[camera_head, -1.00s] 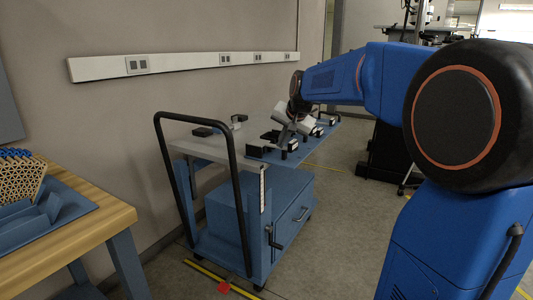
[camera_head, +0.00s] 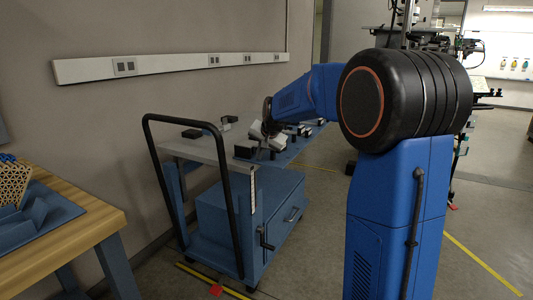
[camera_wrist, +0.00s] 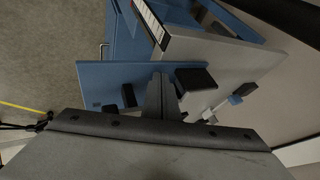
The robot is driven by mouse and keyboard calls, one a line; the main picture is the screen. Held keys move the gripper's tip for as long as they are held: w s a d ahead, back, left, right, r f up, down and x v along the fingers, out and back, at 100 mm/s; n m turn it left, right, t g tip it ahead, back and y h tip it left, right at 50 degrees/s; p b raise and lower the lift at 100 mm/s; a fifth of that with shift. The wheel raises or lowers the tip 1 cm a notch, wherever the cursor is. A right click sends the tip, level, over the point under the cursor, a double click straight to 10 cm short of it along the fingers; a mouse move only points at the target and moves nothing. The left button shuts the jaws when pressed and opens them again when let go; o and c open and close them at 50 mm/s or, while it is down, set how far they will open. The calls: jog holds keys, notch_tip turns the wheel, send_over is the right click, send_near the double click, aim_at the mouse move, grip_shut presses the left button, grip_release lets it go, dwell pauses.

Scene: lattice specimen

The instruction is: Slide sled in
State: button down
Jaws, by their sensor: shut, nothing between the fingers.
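A flat blue plate, which looks like the sled (camera_head: 291,151), lies level with the cart's grey top and juts out past its far right side. Black blocks stand on it. In the wrist view the blue plate (camera_wrist: 108,78) lies under my fingers, with one black block on each side of them. My gripper (camera_head: 266,139) is over the plate's near end. Its fingers (camera_wrist: 161,92) are shut together with nothing between them. Whether the fingertips touch the plate I cannot tell. My gripper and wrist hide part of the plate in the head view.
The cart (camera_head: 202,150) has a black push handle (camera_head: 228,190), a blue cabinet and a side crank. A wooden bench (camera_head: 75,235) with a blue tray stands at the left. The wall is behind the cart. Open floor lies to the right.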

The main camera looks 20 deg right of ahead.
jog(key=shift+w+a, duration=0.45)
jog(key=shift+w, duration=0.05)
